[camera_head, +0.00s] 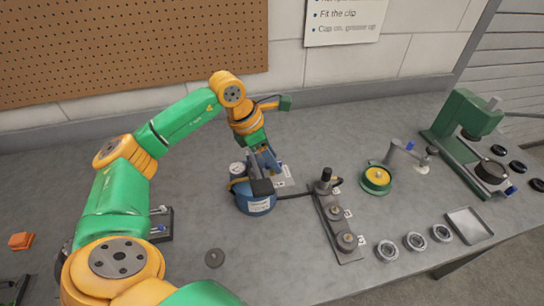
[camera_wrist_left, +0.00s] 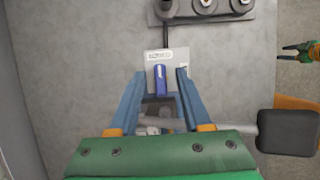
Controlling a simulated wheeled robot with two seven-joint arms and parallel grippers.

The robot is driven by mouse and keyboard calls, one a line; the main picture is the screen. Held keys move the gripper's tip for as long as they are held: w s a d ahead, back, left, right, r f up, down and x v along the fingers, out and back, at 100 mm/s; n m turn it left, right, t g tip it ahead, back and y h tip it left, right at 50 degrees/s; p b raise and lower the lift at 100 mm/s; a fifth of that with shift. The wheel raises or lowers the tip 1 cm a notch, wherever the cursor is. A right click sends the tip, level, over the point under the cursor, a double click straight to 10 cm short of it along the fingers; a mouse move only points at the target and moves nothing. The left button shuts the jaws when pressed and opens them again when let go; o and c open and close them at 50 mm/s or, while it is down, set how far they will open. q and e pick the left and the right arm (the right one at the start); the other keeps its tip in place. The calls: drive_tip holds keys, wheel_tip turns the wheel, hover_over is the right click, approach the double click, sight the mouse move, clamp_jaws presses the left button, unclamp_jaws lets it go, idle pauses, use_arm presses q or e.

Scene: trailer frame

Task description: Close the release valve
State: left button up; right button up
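A small blue lever (camera_wrist_left: 160,80), which looks like the release valve's handle, points up the picture in the left wrist view. It lies over a pale labelled plate (camera_wrist_left: 178,56), also seen in the head view (camera_head: 284,172). My left gripper (camera_head: 268,164) is open above the bench, behind the blue tank (camera_head: 257,204). In the left wrist view its blue fingers (camera_wrist_left: 161,74) stand on either side of the lever, with gaps on both sides. In the head view the fingers hide the lever. My right gripper (camera_wrist_left: 291,48) seems to show small at the wrist view's right edge.
A gauge (camera_head: 237,169) and a black block (camera_head: 262,187) sit by the tank. A dark hose (camera_head: 297,194) runs right to a bar with several round posts (camera_head: 334,215). A green press (camera_head: 464,122) stands far right.

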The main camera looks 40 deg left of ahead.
use_arm(q)
drive_tip(key=b+v, duration=0.1)
drive_tip(key=v, duration=0.6)
drive_tip(key=shift+r, duration=0.15)
